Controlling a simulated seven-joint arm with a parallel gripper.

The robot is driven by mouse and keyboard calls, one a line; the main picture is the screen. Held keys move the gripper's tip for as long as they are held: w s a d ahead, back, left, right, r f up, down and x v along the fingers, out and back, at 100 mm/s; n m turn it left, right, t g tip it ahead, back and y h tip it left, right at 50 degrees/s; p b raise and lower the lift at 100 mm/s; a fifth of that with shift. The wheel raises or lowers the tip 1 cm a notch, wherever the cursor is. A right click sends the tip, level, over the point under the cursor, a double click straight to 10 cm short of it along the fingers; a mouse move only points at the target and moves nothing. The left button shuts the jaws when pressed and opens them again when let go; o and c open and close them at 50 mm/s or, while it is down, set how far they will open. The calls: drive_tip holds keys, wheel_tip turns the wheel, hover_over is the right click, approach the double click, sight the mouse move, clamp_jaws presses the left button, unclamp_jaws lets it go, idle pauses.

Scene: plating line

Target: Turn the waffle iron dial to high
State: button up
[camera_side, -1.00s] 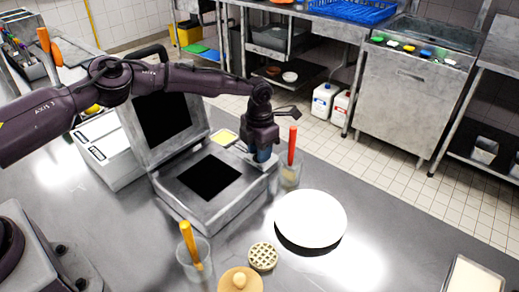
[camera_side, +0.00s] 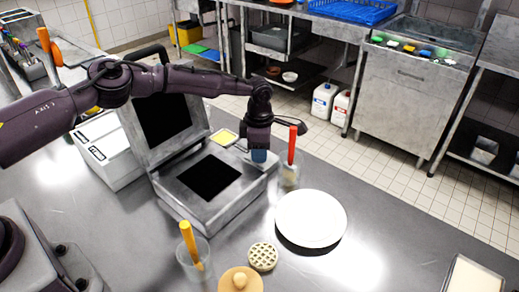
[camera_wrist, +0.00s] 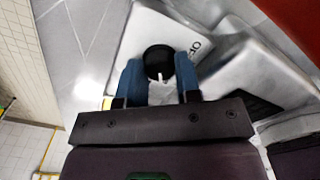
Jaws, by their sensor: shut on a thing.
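The waffle iron (camera_side: 222,211) stands on the steel table with its lid (camera_side: 140,148) raised. Its control panel (camera_wrist: 143,25) fills the middle of the wrist view. The black round dial (camera_wrist: 157,56) is on this pale panel, with a white pointer mark aimed toward the bottom of the picture. Dark lettering is beside it on the right, partly cut off by my finger. My gripper (camera_wrist: 159,72) has its blue fingers on both sides of the dial, shut on it. In the side view my gripper (camera_side: 259,156) is at the iron's right back corner and hides the dial.
A clear container with a red-handled tool (camera_side: 291,150) stands close right of my gripper. A white plate (camera_side: 310,218), a round waffle (camera_side: 263,256) and a cup with a yellow-handled tool (camera_side: 190,245) are nearer the front. The table's right side is mostly clear.

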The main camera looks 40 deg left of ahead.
idle(0.5)
drive_tip(key=o, duration=0.6)
drive_tip(key=shift+o, duration=0.2)
wheel_tip(320, 180, up, 13)
